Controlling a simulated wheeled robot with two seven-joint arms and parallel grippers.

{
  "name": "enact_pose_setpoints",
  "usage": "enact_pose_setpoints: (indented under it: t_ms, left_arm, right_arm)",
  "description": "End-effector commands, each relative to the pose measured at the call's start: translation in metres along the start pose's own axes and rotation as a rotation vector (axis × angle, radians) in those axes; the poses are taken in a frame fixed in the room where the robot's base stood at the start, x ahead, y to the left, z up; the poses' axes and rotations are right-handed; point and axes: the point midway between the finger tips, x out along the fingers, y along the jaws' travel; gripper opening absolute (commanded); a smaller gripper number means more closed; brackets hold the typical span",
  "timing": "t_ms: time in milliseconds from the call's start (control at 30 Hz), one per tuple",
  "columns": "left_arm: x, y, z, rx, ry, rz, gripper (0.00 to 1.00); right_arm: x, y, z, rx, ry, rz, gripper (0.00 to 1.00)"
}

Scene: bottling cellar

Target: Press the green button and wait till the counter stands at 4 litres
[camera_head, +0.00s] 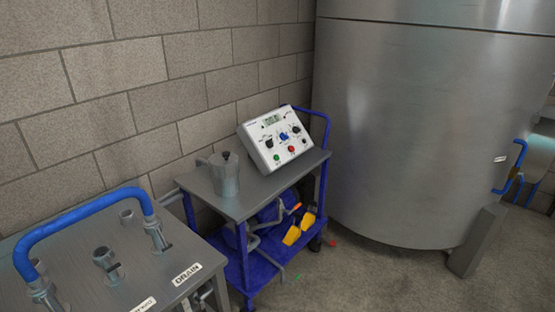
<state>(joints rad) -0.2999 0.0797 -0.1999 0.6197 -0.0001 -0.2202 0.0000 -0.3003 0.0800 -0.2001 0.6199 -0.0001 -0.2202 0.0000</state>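A white control box (262,147) with a sloped face stands on the grey top of a blue-framed cart (245,198). A small green button (277,157) is low on its face, with a red button (291,149) to its right. Several dark knobs and one blue knob (284,136) sit above them. The counter display (272,121) is at the upper part of the face; its digits are too small to read surely. Neither of my grippers is in view.
A grey metal pot (225,177) stands on the cart, left of the box. A steel tank (425,130) stands right of the cart. A bench (130,262) with a blue handle and a DRAIN label is at lower left. Yellow items (292,235) are low on the cart.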

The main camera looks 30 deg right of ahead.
Motion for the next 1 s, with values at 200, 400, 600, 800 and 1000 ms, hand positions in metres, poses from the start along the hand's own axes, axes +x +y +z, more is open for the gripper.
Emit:
enact_pose_setpoints:
  t_ms: [200,400,600,800,1000]
  left_arm:
    - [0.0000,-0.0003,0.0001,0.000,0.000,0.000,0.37]
    - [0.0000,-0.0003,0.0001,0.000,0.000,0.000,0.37]
    - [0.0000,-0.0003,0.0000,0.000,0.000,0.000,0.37]
    - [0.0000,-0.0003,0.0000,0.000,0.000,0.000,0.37]
    - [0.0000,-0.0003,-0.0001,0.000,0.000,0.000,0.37]
  right_arm:
    - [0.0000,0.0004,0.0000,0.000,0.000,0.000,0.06]
    - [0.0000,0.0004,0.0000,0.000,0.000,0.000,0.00]
    - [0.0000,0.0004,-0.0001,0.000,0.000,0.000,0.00]
    - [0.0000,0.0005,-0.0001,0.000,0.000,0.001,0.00]
    - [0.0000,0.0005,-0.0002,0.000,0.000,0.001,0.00]
